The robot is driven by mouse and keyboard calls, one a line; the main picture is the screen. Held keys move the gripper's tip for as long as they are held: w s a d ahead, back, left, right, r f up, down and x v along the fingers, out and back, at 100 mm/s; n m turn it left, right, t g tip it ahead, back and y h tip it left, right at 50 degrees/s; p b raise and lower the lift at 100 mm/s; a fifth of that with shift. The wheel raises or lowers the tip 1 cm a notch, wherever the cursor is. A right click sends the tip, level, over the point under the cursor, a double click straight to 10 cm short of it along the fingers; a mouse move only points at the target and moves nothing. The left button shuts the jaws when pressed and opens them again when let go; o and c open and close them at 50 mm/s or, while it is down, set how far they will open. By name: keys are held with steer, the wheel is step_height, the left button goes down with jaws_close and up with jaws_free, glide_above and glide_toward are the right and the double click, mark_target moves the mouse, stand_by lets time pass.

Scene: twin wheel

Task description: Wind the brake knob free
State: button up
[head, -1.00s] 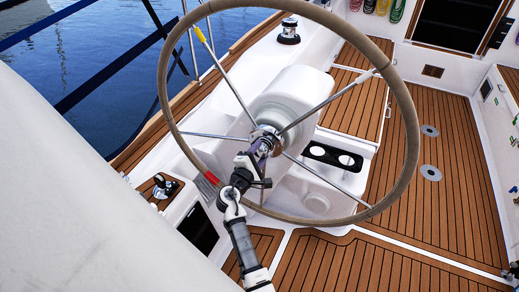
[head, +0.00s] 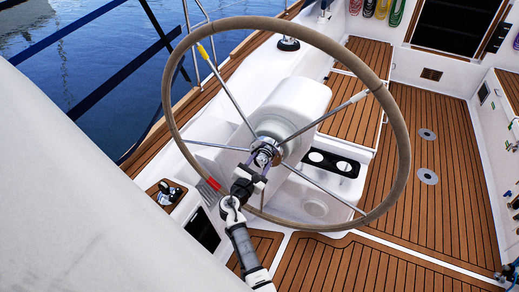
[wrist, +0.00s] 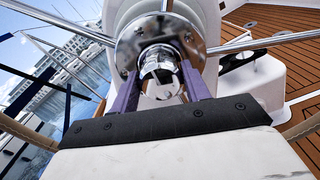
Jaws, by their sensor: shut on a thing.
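The brake knob (wrist: 160,70) is a small chrome piece at the centre of the wheel hub (wrist: 165,32). My gripper (wrist: 161,88) has its two purple fingers on either side of the knob and is shut on it.
The white pedestal (head: 300,100) stands behind the wheel, with a black cup holder (head: 334,162) at its right. A winch (head: 168,190) sits at the lower left. Teak deck (head: 430,210) lies open to the right.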

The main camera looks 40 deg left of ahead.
steer(key=shift+n, duration=0.5)
steer(key=o, duration=1)
steer(key=b+v, duration=0.3)
steer(key=v, duration=1.1)
steer(key=shift+a, duration=0.1)
